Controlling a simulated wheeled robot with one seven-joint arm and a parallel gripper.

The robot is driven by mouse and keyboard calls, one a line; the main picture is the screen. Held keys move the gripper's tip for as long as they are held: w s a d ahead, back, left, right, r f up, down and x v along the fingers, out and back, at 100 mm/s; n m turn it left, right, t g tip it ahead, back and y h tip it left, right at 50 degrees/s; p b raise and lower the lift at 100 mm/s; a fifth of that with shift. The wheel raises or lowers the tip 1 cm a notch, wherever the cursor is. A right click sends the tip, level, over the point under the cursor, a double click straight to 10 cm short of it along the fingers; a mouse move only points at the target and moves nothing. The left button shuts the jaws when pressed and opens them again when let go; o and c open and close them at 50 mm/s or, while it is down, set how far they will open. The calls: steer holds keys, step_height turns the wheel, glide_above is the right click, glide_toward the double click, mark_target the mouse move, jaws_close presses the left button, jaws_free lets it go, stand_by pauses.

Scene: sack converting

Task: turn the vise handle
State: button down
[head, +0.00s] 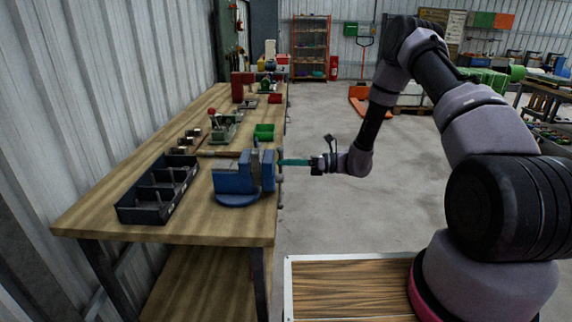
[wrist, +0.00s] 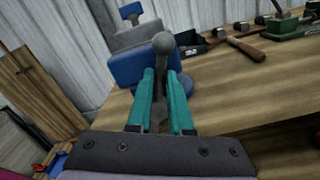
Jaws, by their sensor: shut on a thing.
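The blue vise (head: 235,184) stands on the wooden bench near its front right corner, and its blue body also shows in the wrist view (wrist: 138,68). The grey vise handle (wrist: 163,45) has a round knob at its upper end. My gripper (head: 283,162) reaches in from the right at the bench edge. In the wrist view its two teal fingers (wrist: 162,82) lie on either side of the handle bar and are shut on it just below the knob. The lower part of the handle is partly hidden between the fingers.
A black divided tray (head: 158,190) sits left of the vise on the bench (head: 190,232). A hammer (wrist: 252,38), a green bin (head: 264,131) and a green tool (head: 224,128) lie farther back. The floor right of the bench is open.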

steer(key=shift+w+d+f+m, duration=0.2)
steer(key=shift+w+m, duration=0.25)
steer(key=shift+m, duration=0.55)
steer(key=c, duration=0.8)
jaws_free()
steer(key=d, duration=1)
steer(key=shift+s+d, duration=0.2)
steer(key=shift+d, duration=0.15)
